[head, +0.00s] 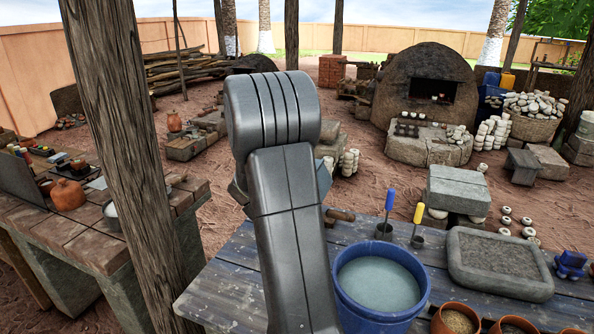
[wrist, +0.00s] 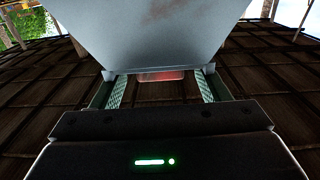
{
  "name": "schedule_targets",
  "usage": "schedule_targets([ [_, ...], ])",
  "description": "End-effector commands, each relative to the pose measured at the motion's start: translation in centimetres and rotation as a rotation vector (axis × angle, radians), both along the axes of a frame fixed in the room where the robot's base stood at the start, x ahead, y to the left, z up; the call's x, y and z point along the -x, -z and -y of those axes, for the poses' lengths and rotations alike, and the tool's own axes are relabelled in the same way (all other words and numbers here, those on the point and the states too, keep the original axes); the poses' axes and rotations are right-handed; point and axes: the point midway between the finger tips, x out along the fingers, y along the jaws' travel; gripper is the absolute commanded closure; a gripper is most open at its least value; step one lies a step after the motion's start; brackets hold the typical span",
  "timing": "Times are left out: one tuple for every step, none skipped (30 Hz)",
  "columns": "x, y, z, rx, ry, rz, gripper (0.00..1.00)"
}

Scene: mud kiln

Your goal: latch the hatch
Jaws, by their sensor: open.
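My gripper (wrist: 160,78) is open in the wrist view, with its two pale-green fingers apart to left and right. A reddish bar-like piece (wrist: 160,76) shows between the fingertips; I cannot tell whether they touch it. A large smooth grey tapered surface (wrist: 165,35) fills the upper middle and hides what lies behind it; I cannot tell what it is. No hatch or latch can be made out for sure in either view. In the head view my arm stands in the middle and hides my gripper. The domed mud kiln (head: 428,72) at the back has a dark open mouth.
A blue plank table (head: 225,300) is in front, with a blue water bucket (head: 343,282), a grey stone tray (head: 500,288) and clay pots. A wooden post (head: 125,150) stands close at left, near a brick bench (head: 85,240). Bare earth lies beyond.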

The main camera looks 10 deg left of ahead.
Motion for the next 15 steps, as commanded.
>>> schedule_targets([
  [0.0, 0.0, 0.0, 0.000, 0.000, -0.001, 0.31],
  [0.0, 0.0, 0.0, 0.000, 0.000, -0.001, 0.31],
  [0.1, 0.1, 0.0, 0.000, 0.000, -0.001, 0.31],
  [0.3, 0.1, -0.1, 0.000, -0.001, -0.001, 0.31],
  [0.5, 0.1, -0.1, 0.000, -0.001, 0.000, 0.31],
  [0.9, 0.1, -0.2, -0.001, -0.001, 0.000, 0.31],
  [1.2, 0.1, -0.3, -0.001, -0.002, -0.001, 0.31],
  [1.7, 0.2, -0.5, 0.000, -0.003, -0.001, 0.31],
  [2.4, 0.2, -0.6, 0.000, -0.004, -0.001, 0.31],
  [3.0, 0.2, -0.7, 0.000, -0.004, 0.000, 0.31],
  [3.7, 0.2, -0.9, 0.000, -0.004, 0.000, 0.31],
  [4.6, 0.2, -1.1, -0.001, -0.004, -0.001, 0.31],
  [5.3, 0.2, -1.2, -0.001, -0.005, 0.000, 0.31],
  [6.0, 0.2, -1.4, -0.001, -0.005, 0.000, 0.31],
  [6.9, 0.2, -1.6, -0.002, -0.005, 0.000, 0.31],
])
